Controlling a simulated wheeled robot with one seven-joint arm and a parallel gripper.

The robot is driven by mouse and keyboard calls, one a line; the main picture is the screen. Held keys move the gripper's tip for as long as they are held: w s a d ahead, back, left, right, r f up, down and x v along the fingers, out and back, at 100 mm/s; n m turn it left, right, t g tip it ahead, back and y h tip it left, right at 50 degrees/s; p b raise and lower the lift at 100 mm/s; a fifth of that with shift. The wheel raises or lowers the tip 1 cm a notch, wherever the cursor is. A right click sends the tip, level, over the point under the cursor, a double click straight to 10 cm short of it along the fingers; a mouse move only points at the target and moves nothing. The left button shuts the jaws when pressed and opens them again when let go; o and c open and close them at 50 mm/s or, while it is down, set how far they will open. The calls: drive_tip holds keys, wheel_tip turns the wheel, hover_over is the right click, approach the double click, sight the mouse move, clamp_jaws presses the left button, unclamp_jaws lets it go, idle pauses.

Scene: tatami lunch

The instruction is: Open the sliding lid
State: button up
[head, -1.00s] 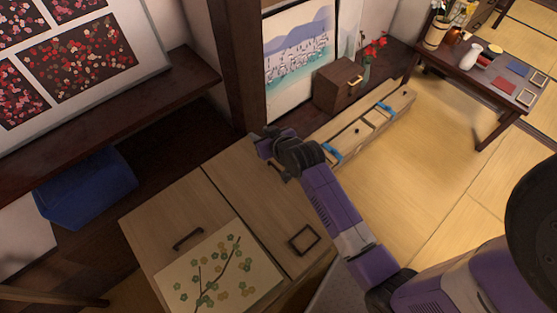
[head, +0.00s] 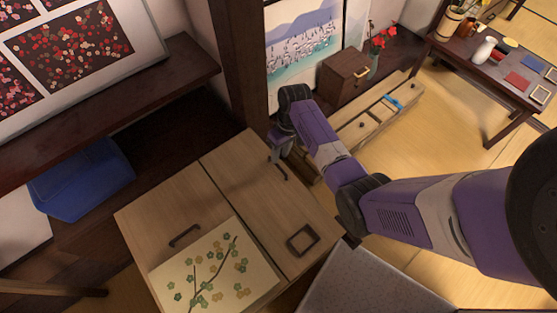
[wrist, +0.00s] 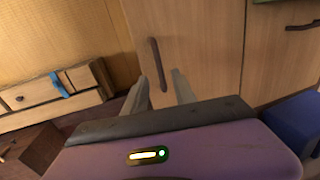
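A wooden chest has two flat panels on top. The right panel (head: 245,185) has a dark bar handle (head: 279,169) near its far right edge and a dark square frame (head: 302,240) near its front. The left panel (head: 160,205) has its own dark handle (head: 184,236) and a blossom picture.
A long, low wooden box (head: 362,130) with a blue clip (head: 394,103) lies behind the chest. A small brown cabinet (head: 343,77) stands beyond it. A blue bin (head: 82,180) is at left under a dark shelf. A wooden post (head: 236,65) rises behind the chest.

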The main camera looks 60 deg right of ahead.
sight(279, 161)
drive_tip(key=shift+w+a+f, duration=0.1)
drive_tip(key=shift+a+f, duration=0.1)
drive_tip(key=shift+f, duration=0.85)
drive_tip(key=shift+w+a+f, duration=0.1)
drive_tip(key=shift+a+f, duration=0.1)
drive_tip(key=shift+f, duration=0.85)
drive_tip(key=shift+c, duration=0.2)
clamp_jaws()
drive_tip(key=shift+s, duration=0.1)
